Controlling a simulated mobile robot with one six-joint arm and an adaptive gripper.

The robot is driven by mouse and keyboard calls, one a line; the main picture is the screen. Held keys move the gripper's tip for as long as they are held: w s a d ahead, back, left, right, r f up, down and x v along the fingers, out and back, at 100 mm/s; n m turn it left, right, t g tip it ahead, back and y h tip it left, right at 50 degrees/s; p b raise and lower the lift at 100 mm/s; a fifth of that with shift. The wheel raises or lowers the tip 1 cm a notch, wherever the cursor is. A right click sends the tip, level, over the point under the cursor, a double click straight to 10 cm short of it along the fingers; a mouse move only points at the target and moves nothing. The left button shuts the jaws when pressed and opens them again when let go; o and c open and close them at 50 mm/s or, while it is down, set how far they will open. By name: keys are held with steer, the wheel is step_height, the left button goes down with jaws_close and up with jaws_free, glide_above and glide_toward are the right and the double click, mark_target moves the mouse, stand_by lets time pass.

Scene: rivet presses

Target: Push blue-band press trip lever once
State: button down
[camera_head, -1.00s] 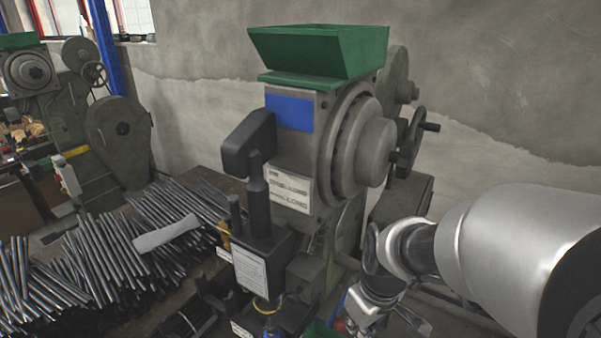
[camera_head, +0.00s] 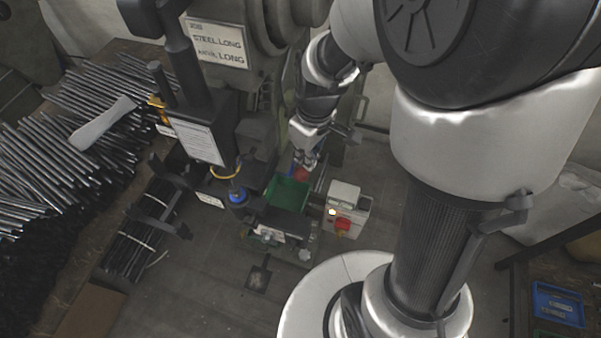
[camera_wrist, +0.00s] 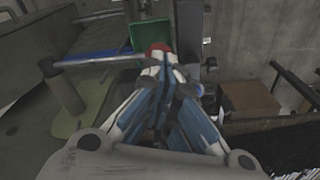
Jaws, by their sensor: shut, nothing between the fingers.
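The press (camera_head: 225,75) stands at the upper middle in the head view, with a white "STEEL, LONG" plate; its blue band is out of frame now. A red knob (camera_head: 301,173), apparently the end of the trip lever, shows low on the press beside a green tray. It also shows in the wrist view (camera_wrist: 158,48), just beyond my fingertips and partly hidden by them. My gripper (camera_head: 306,162) is shut and empty, pointing down close to the knob. In the wrist view its fingers (camera_wrist: 160,62) meet in front of the knob; I cannot tell whether they touch it.
The green tray (camera_head: 288,194) sits left of the knob. A control box (camera_head: 348,205) with a lit button and a red button stands to the right. Many steel rods (camera_head: 60,150) lie on the bench at left.

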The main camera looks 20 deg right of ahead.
mark_target(303, 173)
steer(key=shift+w+a+f+b, duration=0.1)
steer(key=shift+w+f+b, duration=0.05)
steer(key=shift+f+b, duration=1.1)
steer(key=shift+w+a+f+b, duration=0.15)
steer(key=shift+f+b, duration=0.6)
steer(key=shift+f, duration=0.85)
steer(key=shift+d+f, duration=0.1)
